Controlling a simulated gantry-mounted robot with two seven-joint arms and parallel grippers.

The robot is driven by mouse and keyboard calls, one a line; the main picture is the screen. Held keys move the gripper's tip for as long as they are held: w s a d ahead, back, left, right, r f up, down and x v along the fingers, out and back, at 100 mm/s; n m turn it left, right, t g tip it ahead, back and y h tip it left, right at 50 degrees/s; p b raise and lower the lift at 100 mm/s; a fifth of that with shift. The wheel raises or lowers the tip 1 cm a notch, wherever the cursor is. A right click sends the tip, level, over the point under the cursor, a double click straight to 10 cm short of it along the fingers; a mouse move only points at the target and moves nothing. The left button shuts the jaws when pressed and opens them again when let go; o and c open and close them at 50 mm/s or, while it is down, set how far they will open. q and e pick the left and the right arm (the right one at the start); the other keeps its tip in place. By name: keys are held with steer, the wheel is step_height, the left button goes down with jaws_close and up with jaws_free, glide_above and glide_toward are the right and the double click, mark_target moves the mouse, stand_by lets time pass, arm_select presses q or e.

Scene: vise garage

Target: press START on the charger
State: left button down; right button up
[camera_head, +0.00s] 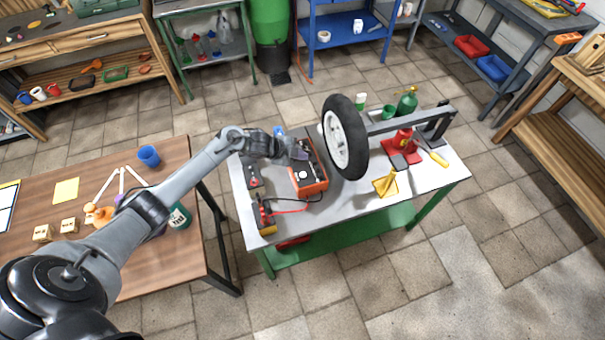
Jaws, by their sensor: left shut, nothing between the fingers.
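The charger (313,187) is an orange box with a dark top, standing on the light-topped bench (340,205) in the middle of the view. My left arm reaches in from the left, and my left gripper (300,154) is shut and empty over the far part of the charger. The gripper hides part of the charger's top. The START button is too small to make out, and I cannot tell whether the gripper touches the charger. My right gripper is not in view.
A wheel (345,138) on a stand is right of the charger. Cables and a battery-like item (264,213) lie front left. A wooden table (170,258) is at left.

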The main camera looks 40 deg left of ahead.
arm_select(q)
steer(key=shift+f, duration=0.1)
steer(key=b, duration=0.6)
glide_above(301, 176)
step_height(301, 176, down, 7)
steer(key=shift+r, duration=0.2)
steer(key=shift+a+f+b, duration=0.1)
steer(key=shift+f+b, duration=0.75)
steer(key=shift+f, duration=0.15)
stand_by(0.9)
steer(key=shift+f, duration=0.2)
steer(key=shift+f, duration=0.25)
